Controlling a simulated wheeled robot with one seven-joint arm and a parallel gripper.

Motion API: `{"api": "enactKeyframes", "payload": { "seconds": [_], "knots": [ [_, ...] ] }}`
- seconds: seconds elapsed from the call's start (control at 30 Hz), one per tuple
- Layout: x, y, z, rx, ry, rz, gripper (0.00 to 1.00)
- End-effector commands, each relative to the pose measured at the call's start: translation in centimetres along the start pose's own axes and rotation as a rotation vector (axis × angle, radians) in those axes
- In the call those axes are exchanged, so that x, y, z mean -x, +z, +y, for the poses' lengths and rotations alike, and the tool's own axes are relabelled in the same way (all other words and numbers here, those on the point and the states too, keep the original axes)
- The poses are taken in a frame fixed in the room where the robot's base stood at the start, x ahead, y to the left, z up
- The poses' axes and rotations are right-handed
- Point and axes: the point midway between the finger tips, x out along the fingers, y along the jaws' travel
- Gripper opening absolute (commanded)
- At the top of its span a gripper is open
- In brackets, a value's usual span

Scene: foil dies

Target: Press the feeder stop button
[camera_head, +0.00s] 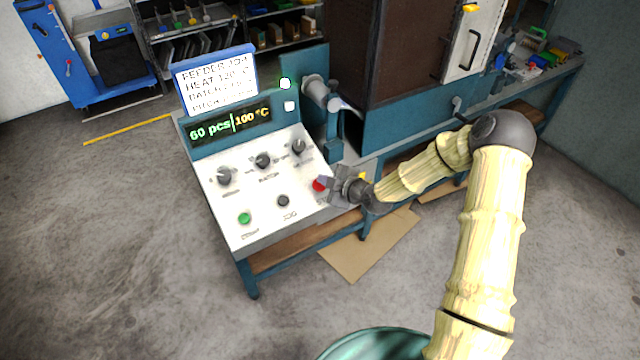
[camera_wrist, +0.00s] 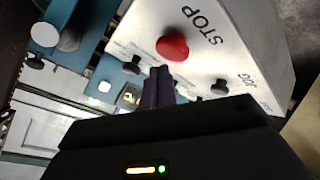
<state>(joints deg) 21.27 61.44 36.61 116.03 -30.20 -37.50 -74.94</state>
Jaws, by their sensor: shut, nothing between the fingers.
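The feeder stop button is a red round button (camera_head: 319,184) at the right side of the white sloped control panel (camera_head: 262,208). In the wrist view the red button (camera_wrist: 173,47) sits beside the printed word STOP. My gripper (camera_head: 328,182) is at the panel's right edge, right by the red button and partly in front of it. In the wrist view its dark fingertips (camera_wrist: 158,72) are together, just below the button in the picture. I cannot tell whether they touch it.
A green button (camera_head: 244,218), a black button (camera_head: 283,200) and three dark knobs (camera_head: 263,160) share the panel. A display (camera_head: 232,126) reads 60 pcs and 100 °C under a white sign (camera_head: 216,82). A brown machine cabinet (camera_head: 400,50) stands behind my arm.

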Motion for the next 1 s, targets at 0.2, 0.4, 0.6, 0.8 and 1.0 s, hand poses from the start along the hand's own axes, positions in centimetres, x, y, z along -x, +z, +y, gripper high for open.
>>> {"api": "enactKeyframes", "payload": {
  "seconds": [0.2,0.4,0.6,0.8,1.0],
  "knots": [
    [-0.44,0.33,-0.39,0.002,0.000,0.001,0.00],
    [-0.59,0.41,-0.42,0.001,0.001,0.000,0.00],
    [-0.56,0.39,-0.39,0.000,0.000,0.000,0.00],
    [-0.64,0.45,-0.47,0.000,0.000,0.000,0.00],
    [-0.77,0.56,-0.57,0.001,0.000,0.000,0.00]
  ]
}}
